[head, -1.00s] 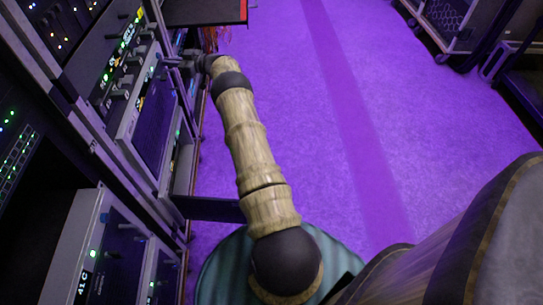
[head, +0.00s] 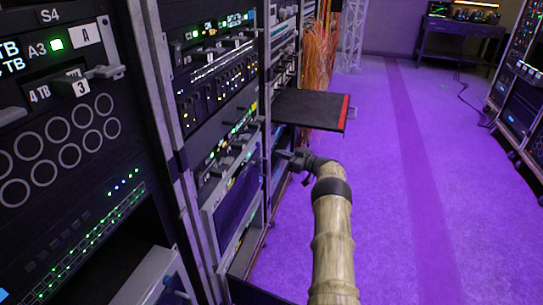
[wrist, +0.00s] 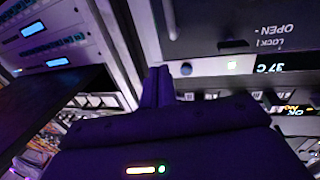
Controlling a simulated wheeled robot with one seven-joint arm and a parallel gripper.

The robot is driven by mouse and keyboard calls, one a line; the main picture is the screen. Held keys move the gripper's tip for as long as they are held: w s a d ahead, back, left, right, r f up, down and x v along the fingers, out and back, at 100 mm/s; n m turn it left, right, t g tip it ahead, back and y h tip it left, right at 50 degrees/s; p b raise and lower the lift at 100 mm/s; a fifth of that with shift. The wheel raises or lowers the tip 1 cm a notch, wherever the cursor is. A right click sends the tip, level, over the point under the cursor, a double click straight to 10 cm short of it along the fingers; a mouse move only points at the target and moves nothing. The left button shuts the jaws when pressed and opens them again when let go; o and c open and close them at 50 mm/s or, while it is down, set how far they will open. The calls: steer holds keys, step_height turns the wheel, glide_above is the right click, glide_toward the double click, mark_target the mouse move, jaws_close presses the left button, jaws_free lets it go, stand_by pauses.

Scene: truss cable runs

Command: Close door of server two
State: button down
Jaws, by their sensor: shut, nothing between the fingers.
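My gripper (head: 283,156) is shut and empty, its tips close to the rack front. Its closed fingers also show in the wrist view (wrist: 158,84), just beside the edge of a server front (wrist: 235,30) with upside-down "OPEN", "LOCK" and "37 C" markings. I cannot tell whether they touch it. In the head view, a server with a purplish front panel (head: 236,212) sits in the rack below my gripper. A dark flat panel (head: 258,291) sticks out from the rack at the bottom edge, partly cut off. No server number two is readable, so I cannot tell which door is its door.
A black slab with a red edge (head: 312,108) juts from the rack beyond my gripper. Orange cables (head: 319,65) hang behind it. Another rack (head: 522,100) stands at the right. The purple floor (head: 385,200) between is open.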

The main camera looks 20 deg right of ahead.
steer(key=w+d+p+v, duration=0.1)
steer(key=v, duration=0.6)
steer(key=shift+s+d, duration=0.25)
steer(key=shift+d, duration=0.15)
steer(key=shift+w, duration=0.2)
steer(key=w+a+r+m+t+h, duration=0.25)
steer(key=w+r+m+h, duration=0.25)
steer(key=r+h, duration=0.4)
steer(key=s+a+r+m+g+h, duration=0.3)
steer(key=s+a, duration=0.2)
steer(key=a, duration=0.2)
steer(key=s+a+f+g+y, duration=0.15)
steer(key=s+a+g, duration=0.25)
steer(key=s+a, duration=0.65)
steer(key=s+a+f+g, duration=0.2)
steer(key=s+a+g, duration=0.25)
steer(key=s, duration=1.05)
steer(key=s+a+f+g, duration=0.25)
steer(key=s+a, duration=0.55)
steer(key=s, duration=0.5)
step_height(320, 180, up, 33)
steer(key=p, duration=3.3)
steer(key=shift+w+d+n+g, duration=0.15)
steer(key=shift+d+n+g, duration=0.15)
steer(key=shift+n+g, duration=0.1)
